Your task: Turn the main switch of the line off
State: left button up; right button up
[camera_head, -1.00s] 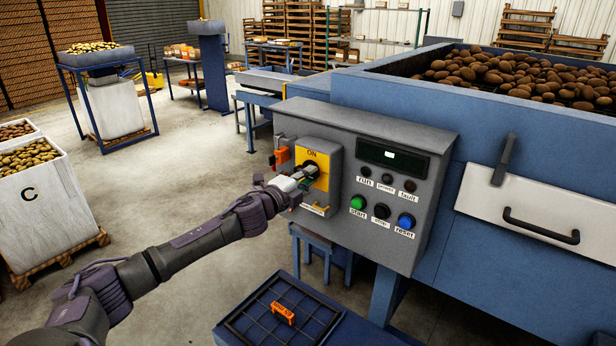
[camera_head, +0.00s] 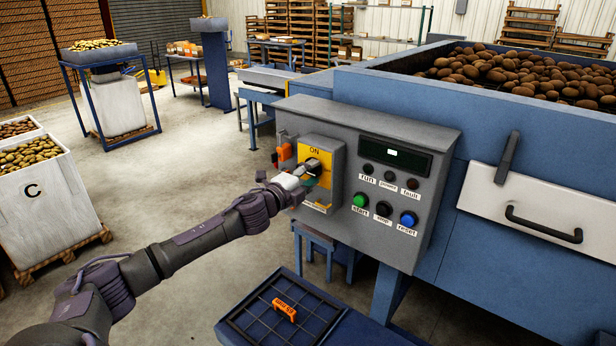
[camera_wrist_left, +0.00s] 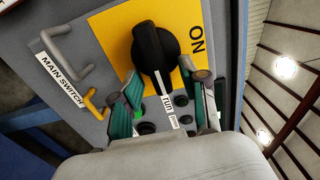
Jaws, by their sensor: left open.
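The main switch is a black rotary knob (camera_head: 314,167) on a yellow plate (camera_head: 325,158) marked ON, at the left of the grey control box. In the left wrist view the knob (camera_wrist_left: 155,50) is large, with a white mark at its lower end. My left gripper (camera_head: 309,173) is at the knob and partly covers it in the head view. In the left wrist view its fingers (camera_wrist_left: 168,88) are open, one on each side of the knob's lower end. I cannot tell whether they touch it. My right gripper is not in view.
An orange piece (camera_head: 284,153) hangs on the box's left side. The start (camera_head: 360,200) and reset (camera_head: 407,219) buttons sit right of the switch. A yellow hook (camera_wrist_left: 94,104) and grey hook (camera_wrist_left: 72,65) lie beside the plate. A tray (camera_head: 240,330) holding an orange item stands below.

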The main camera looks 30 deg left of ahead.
pick_arm(q)
jog(key=shift+s+f, duration=0.1)
jog(key=shift+s, duration=0.45)
jog(key=s, duration=1.1)
jog(key=shift+a, duration=0.45)
jog(key=shift+w, duration=0.1)
